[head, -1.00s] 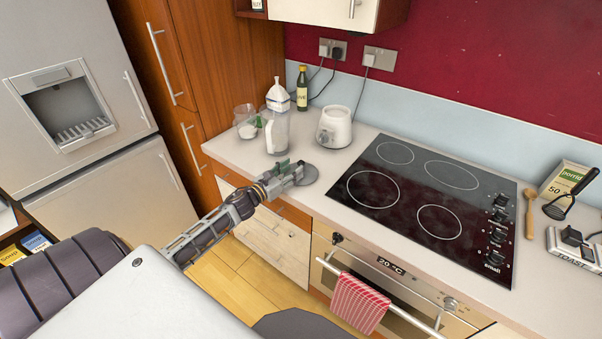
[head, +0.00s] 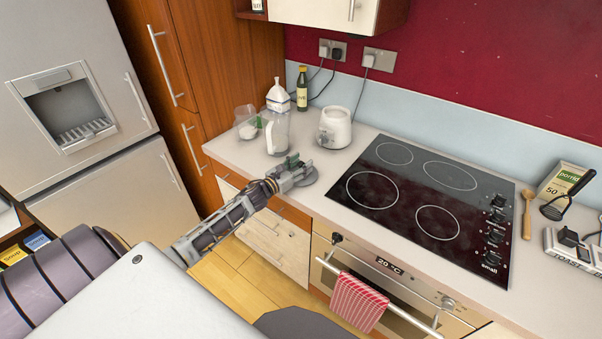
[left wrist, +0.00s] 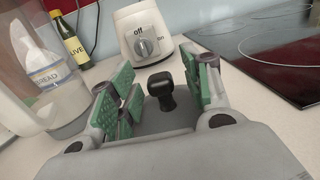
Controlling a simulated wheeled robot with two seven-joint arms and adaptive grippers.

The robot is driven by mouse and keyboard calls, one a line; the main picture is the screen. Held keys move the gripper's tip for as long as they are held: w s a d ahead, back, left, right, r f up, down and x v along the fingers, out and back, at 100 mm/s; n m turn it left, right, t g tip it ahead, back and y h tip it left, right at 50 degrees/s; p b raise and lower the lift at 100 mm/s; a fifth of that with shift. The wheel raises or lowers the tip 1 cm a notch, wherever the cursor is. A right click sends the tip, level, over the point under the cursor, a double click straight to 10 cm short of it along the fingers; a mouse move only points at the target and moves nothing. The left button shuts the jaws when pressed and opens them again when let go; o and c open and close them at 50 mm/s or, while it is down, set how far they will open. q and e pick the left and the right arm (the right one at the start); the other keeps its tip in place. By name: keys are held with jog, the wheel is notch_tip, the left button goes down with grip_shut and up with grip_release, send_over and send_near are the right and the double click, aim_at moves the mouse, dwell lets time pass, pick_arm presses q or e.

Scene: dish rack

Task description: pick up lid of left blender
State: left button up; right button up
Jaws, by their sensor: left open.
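The lid (head: 309,177) is a grey disc lying on the counter near its front edge. In the left wrist view its black knob (left wrist: 160,90) stands upright between the green finger pads of my left gripper (left wrist: 157,98). My left gripper is open around the knob, with a gap on each side of it. In the head view the gripper (head: 293,168) partly hides the lid. The white blender base (head: 335,128) with its off/on dial stands behind the lid. A clear jug (head: 277,133) stands to the left of the base. My right gripper is not in view.
The black hob (head: 420,205) lies to the right of the lid. The counter between the lid and the blender base is clear.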

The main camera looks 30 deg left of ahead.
aim_at(301, 162)
pick_arm(q)
jog(key=shift+w, duration=0.15)
jog(key=shift+c, duration=0.2)
grip_shut()
dwell(0.3)
jog(key=shift+r, duration=0.15)
jog(key=shift+r, duration=4.85)
